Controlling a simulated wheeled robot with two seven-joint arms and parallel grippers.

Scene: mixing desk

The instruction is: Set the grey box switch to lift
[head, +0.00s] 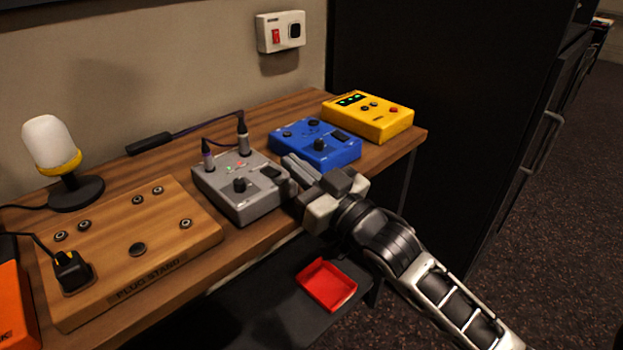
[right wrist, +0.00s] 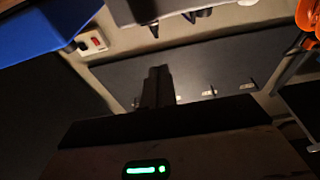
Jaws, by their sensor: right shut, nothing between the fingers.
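The grey box (head: 223,199) sits on the wooden desk. It has a dark knob (head: 240,184) on its top face, a dark switch-like part (head: 270,173) at its right, and small red and green lights. Two plugs with cables stand in its back edge. Which way the switch is set is too small to tell. My right gripper (head: 292,163) is shut and empty, just right of the grey box, between it and the blue box. Whether it touches the box I cannot tell. Its dark fingers also show in the right wrist view (right wrist: 156,86). My left gripper is out of view.
A blue box (head: 340,151) and a yellow box (head: 385,120) stand to the right. A wooden plug stand (head: 110,242) and a lamp (head: 50,145) are at left. A red tray (head: 327,285) lies below the desk's front edge. A dark cabinet stands at right.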

